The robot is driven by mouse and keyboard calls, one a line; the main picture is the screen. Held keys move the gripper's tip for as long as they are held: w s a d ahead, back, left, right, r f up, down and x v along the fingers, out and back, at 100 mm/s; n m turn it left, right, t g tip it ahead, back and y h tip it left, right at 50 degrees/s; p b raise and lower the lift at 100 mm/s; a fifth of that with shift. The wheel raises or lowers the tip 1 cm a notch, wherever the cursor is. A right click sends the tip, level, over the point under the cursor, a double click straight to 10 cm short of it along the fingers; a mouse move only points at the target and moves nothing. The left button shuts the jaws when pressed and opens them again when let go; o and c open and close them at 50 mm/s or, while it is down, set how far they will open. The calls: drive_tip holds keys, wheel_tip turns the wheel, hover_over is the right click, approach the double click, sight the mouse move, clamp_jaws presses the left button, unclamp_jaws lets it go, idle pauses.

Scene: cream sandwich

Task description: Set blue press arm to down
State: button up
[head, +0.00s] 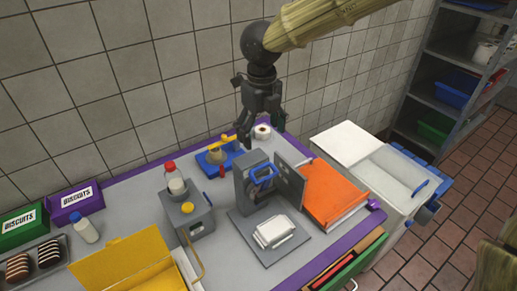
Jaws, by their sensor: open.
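A grey press machine (246,185) stands near the middle of the worktop, on a flat grey base. Its blue press arm (263,174) is a looped piece at the upper part of the machine; whether it is raised or lowered is hard to tell at this size. A dark open panel (290,182) stands beside it on the right. A white block or stack (273,232) lies on the base in front. My gripper (260,134) is open and empty, pointing down above and behind the press, apart from the blue arm.
A grey box with a yellow button (200,216) and a red-capped bottle (175,181) stand left of the press. A blue-and-yellow device (215,158) and a white roll (262,131) sit behind. An orange box (332,193) lies right. A yellow box (125,262) stands front left.

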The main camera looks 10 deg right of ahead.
sight(260, 162)
drive_tip(key=f+p, duration=0.1)
drive_tip(key=f, duration=0.2)
drive_tip(key=f+p, duration=0.1)
drive_tip(key=f, duration=0.3)
drive_tip(key=f+p, duration=0.1)
drive_tip(key=f, duration=0.2)
drive_tip(key=shift+s+a+f, duration=0.15)
drive_tip(key=shift+s+a, duration=0.05)
drive_tip(key=shift+s, duration=0.1)
